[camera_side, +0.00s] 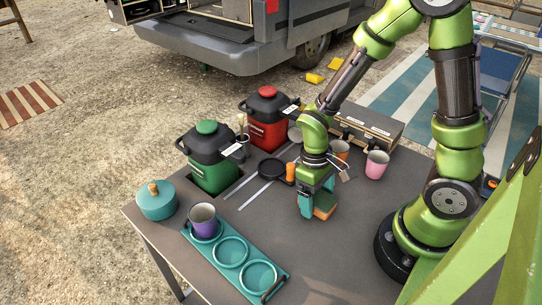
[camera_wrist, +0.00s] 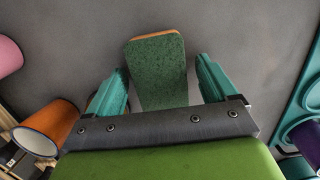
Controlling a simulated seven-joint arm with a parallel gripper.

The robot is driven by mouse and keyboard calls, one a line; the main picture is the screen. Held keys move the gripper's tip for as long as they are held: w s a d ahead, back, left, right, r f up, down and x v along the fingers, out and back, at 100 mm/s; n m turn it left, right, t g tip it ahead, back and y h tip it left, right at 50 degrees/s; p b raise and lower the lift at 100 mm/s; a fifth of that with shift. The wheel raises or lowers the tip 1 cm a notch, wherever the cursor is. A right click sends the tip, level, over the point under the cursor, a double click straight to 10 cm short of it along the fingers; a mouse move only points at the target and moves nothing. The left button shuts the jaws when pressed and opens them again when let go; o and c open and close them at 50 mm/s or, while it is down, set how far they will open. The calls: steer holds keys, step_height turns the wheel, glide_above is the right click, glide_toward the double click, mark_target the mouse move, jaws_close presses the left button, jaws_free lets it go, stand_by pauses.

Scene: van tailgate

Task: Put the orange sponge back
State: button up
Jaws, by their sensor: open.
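The orange sponge (camera_side: 325,206) lies on the grey table, an orange block with a green scouring face. In the wrist view its green face (camera_wrist: 157,68) is toward me, with a thin orange edge at the far end. My gripper (camera_side: 312,206) is low over the table at the sponge, with teal fingers pointing down. In the wrist view my open gripper (camera_wrist: 163,72) has one finger on each side of the sponge, with a visible gap on both sides. The sponge's near end is hidden behind the gripper body.
A teal three-ring holder (camera_side: 238,267) has a purple cup (camera_side: 203,221) in its far ring. A teal pot (camera_side: 156,200), a green jug (camera_side: 214,172), a red jug (camera_side: 266,130), an orange cup (camera_side: 341,149) and a pink cup (camera_side: 376,165) stand around. The table's front right is clear.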

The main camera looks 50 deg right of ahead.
step_height(320, 180, up, 12)
steer(key=w, duration=0.2)
step_height(320, 180, up, 12)
steer(key=m+t+y, duration=0.2)
steer(key=m+t, duration=0.2)
steer(key=t, duration=0.5)
glide_above(316, 199)
